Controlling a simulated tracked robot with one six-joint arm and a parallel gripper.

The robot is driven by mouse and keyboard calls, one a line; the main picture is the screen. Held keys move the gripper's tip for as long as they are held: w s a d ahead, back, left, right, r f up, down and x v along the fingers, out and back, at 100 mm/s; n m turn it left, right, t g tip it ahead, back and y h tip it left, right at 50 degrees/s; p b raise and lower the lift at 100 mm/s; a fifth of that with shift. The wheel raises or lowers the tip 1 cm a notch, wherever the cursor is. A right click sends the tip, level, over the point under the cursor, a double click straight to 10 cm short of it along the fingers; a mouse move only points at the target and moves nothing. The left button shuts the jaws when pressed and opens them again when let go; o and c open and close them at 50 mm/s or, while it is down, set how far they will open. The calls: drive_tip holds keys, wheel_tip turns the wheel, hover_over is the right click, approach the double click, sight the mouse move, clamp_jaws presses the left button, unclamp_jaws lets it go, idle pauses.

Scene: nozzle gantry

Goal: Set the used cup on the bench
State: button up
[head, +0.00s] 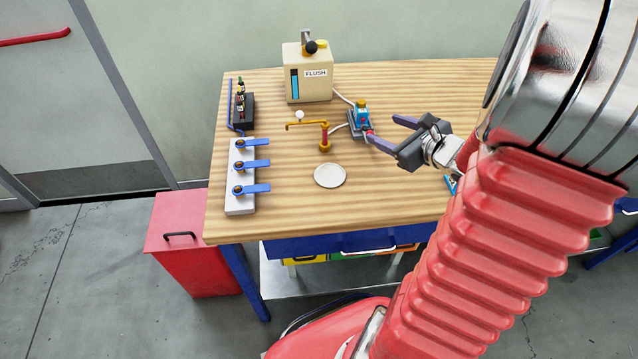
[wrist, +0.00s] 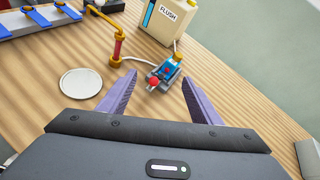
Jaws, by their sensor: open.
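No cup can be made out in either view. The wooden bench (head: 280,215) is in front of me, and its top also fills much of the wrist view (wrist: 60,130). A flat, pale round disc (head: 330,175) lies on it below the brass spout; it also shows at left in the wrist view (wrist: 81,83). My gripper (head: 383,128) is open with nothing between its purple fingers, over the right-middle of the bench. In the wrist view, a small blue device with a red knob (wrist: 160,76) appears beyond and between the fingertips (wrist: 159,84).
A cream FLUSH canister (head: 308,78) stands at the back, with a hose to the blue device (head: 361,115). A brass spout (head: 324,135) stands mid-bench. A white block with blue levers (head: 240,200) and a black rack (head: 243,108) line the left edge. The front middle is clear.

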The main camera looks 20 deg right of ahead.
drive_tip(key=s+a+r+n+g+y, duration=0.2)
drive_tip(key=a+n, duration=0.4)
drive_tip(key=a, duration=0.2)
drive_tip(key=s+a+r+n+g+y, duration=0.1)
drive_tip(key=a+n+g, duration=0.1)
drive_tip(key=a+n, duration=0.45)
drive_tip(key=s+a+r+n+g+y, duration=0.2)
drive_tip(key=a+n, duration=0.3)
drive_tip(key=a, duration=0.5)
drive_tip(key=s+a+r+n+h, duration=0.1)
drive_tip(key=s+r+n+h, duration=0.1)
drive_tip(key=s+n, duration=0.3)
drive_tip(key=s+a+r+n+g+h, duration=0.1)
drive_tip(key=s+n+h, duration=0.3)
drive_tip(key=n, duration=0.5)
drive_tip(key=shift+s+r+g, duration=0.3)
drive_tip(key=shift+s+r, duration=0.45)
drive_tip(key=shift+r, duration=0.05)
drive_tip(key=shift+n, duration=0.25)
